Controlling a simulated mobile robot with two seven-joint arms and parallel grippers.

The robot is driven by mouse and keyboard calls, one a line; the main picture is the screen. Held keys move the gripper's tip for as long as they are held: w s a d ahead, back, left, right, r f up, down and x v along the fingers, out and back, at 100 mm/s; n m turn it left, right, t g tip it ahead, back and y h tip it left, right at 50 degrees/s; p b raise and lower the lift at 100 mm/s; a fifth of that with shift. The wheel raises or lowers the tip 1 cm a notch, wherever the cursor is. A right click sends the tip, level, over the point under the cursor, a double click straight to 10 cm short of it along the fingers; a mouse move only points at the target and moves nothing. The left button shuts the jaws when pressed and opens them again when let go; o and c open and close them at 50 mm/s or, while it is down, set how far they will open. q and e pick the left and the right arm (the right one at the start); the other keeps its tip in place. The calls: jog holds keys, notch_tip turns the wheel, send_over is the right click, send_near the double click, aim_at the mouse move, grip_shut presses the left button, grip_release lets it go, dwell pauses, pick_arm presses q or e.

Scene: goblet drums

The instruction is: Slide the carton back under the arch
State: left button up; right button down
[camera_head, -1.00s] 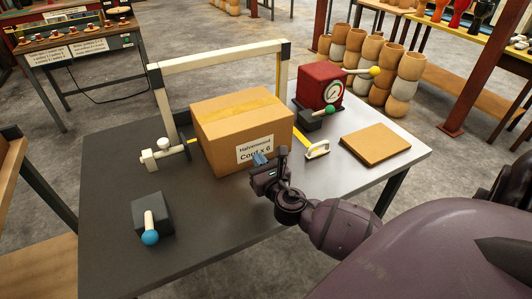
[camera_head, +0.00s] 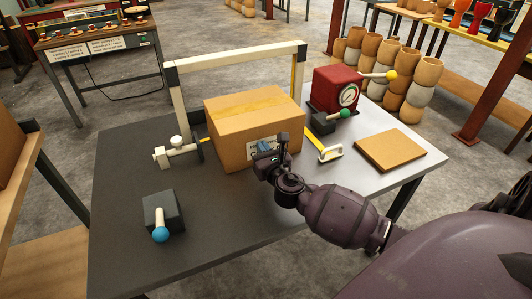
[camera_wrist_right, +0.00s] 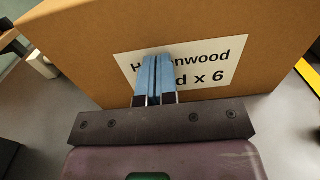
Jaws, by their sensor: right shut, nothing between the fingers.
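The brown carton (camera_head: 228,138) stands upright on the dark table (camera_head: 120,205), in front of the cream arch (camera_head: 236,55) with black corners. It hides the foot of the arch's right post. I cannot tell whether its back edge reaches under the bar. My right gripper (camera_head: 264,149) is shut and empty at the carton's near face, over its white label. In the right wrist view its blue fingertips (camera_wrist_right: 155,62) overlap the label (camera_wrist_right: 205,62); they look touching or nearly so. My left gripper is not in view.
A red box with a dial (camera_head: 334,88) and a green-knobbed block (camera_head: 325,122) stand right of the carton. A white handle (camera_head: 330,153) and a tan slab (camera_head: 390,150) lie nearer. A blue-knobbed block (camera_head: 162,212) and a cream clamp-like fitting (camera_head: 176,151) are left.

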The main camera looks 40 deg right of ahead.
jog(key=x, duration=0.8)
jog(key=shift+w+d, duration=0.2)
jog(key=shift+w, duration=0.3)
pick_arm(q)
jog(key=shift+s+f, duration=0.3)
pick_arm(e)
jog(key=shift+r, duration=0.1)
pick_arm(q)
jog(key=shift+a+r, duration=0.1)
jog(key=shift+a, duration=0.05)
pick_arm(e)
jog(key=shift+a, duration=0.1)
